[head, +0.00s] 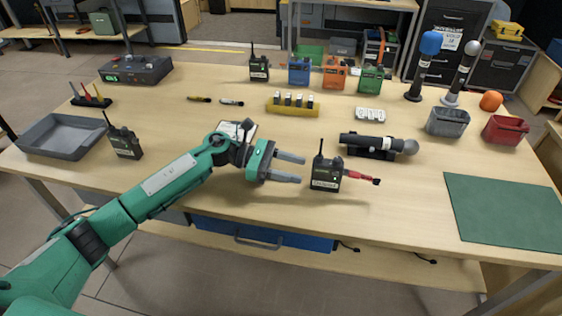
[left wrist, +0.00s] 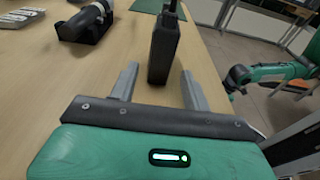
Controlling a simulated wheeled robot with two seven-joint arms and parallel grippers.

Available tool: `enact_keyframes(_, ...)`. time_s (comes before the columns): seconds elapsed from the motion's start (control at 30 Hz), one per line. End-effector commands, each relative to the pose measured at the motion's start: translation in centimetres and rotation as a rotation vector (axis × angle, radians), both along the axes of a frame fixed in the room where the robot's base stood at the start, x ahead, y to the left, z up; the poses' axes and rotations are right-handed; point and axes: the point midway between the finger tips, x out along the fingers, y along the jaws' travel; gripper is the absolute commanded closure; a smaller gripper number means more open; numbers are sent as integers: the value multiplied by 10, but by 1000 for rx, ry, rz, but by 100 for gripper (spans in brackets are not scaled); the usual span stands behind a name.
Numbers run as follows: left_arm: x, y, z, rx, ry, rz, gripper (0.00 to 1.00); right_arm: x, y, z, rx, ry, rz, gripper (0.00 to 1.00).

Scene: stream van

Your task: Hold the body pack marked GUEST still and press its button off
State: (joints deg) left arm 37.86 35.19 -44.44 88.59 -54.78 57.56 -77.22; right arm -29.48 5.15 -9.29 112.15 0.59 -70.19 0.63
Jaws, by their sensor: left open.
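A black body pack (head: 326,174) with a stub antenna and a white label stands upright near the table's front edge; the label is too small to read. My left gripper (head: 301,169) is open just left of it, fingers pointing at it. In the left wrist view the pack (left wrist: 164,48) stands ahead, at the open fingertips (left wrist: 159,72), with no grip on it. Two similar black packs stand at the left (head: 124,142) and at the back (head: 259,68). I cannot make out a button. Part of my right arm (left wrist: 275,71) shows in the left wrist view; its jaws are unclear.
A red item with a dark tip (head: 360,178) lies right beside the pack. A microphone in a black cradle (head: 378,145) is behind it. A green mat (head: 505,210) lies at right, a grey tray (head: 65,137) at left. Blue, orange and green packs stand at the back.

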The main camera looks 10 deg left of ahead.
Motion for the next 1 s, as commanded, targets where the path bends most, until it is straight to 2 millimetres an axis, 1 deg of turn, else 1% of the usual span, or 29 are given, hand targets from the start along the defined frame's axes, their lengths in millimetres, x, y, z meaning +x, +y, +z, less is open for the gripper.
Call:
enact_keyframes(0.03, 0, -7, 2, -1, 0, -1, 52, -1, 0, -3, -1, 7, 0, 64)
enact_keyframes(0.17, -1, -23, 0, -1, -1, -2, 52, -4, 0, -15, -4, 21, 0, 64)
enact_keyframes(0.2, 0, -27, -5, -1, -2, -2, 52, -3, 0, -15, -2, 14, 0, 64)
enact_keyframes(0.33, 0, -41, -8, -1, -3, -2, 52, 0, 0, -5, 0, 0, 0, 64)
enact_keyframes(0.5, 0, -54, -9, 0, -1, -1, 52, 2, 0, 6, 2, -11, 0, 64)
enact_keyframes(0.7, 0, -61, -9, 1, -2, -1, 52, 3, 0, 12, 3, -16, 0, 64)
enact_keyframes(0.97, 0, -61, -9, 0, -1, -1, 52, 3, 0, 13, 2, -16, 0, 64)
enact_keyframes(1.0, 0, -61, -9, 0, -1, -1, 58, 3, 0, 13, 2, -16, 0, 64)
